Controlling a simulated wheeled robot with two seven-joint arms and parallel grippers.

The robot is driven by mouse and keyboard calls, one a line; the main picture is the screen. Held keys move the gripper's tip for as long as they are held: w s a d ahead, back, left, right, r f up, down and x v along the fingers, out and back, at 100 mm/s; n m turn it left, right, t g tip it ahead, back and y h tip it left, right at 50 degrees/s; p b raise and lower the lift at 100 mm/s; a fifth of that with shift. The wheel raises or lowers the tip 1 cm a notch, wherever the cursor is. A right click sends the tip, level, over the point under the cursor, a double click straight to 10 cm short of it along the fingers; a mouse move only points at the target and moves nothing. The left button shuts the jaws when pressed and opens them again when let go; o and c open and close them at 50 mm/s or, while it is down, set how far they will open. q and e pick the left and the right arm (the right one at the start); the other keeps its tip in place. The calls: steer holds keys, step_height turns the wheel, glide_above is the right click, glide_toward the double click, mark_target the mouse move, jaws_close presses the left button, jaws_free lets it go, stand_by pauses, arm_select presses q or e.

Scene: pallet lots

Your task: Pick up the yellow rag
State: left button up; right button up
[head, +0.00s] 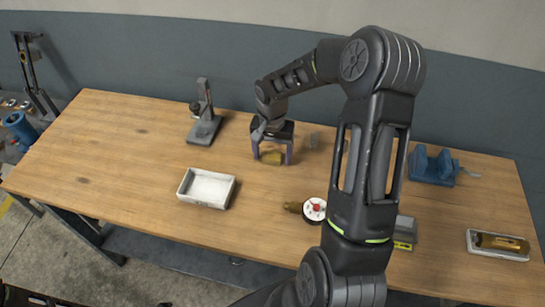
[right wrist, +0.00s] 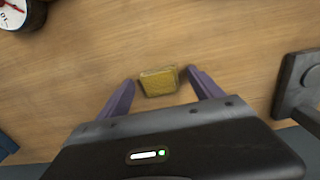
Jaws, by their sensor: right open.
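The yellow rag (head: 271,158) is a small folded yellow pad lying on the wooden workbench (head: 120,160), towards its back middle. In the right wrist view the rag (right wrist: 159,81) lies between the tips of my purple fingers. My right gripper (head: 272,160) is above the rag, pointing down, with its fingers apart on either side of it. In the right wrist view my right gripper (right wrist: 160,88) is open, with a gap between each finger and the rag. Whether the fingertips touch the bench cannot be told. My left gripper is not in view.
A white tray (head: 183,187) stands front left of the rag, and a dial gauge stand (head: 204,130) behind it. A red-centred round gauge (head: 314,209) lies front right. A blue vise (head: 433,166) and a metal tray (head: 470,244) are farther right. The bench's left part is clear.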

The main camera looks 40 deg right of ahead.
mark_target(272, 156)
steer(key=c, duration=1.4)
step_height(272, 156, up, 10)
steer(key=p, duration=0.6)
